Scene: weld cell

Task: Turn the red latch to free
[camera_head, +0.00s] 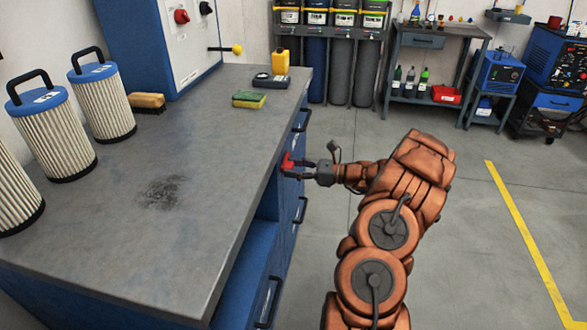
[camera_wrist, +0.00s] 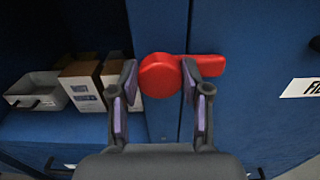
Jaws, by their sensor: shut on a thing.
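The red latch (camera_wrist: 158,76) is on the blue cabinet front, with a round hub and a lever pointing to the right, nearly level. It also shows in the head view (camera_head: 287,160) at the front edge of the workbench. My gripper (camera_wrist: 160,84) is at the latch, with one finger on each side of the hub. The right finger crosses in front of the lever and hides part of it. My gripper also shows in the head view (camera_head: 299,168), reaching in from the right.
The blue cabinet (camera_wrist: 240,45) has an open bay on the left with a grey tray (camera_wrist: 38,90) and cardboard boxes (camera_wrist: 82,82). Filter cartridges (camera_head: 101,100), a sponge (camera_head: 249,99) and a yellow bottle (camera_head: 280,62) stand on the bench.

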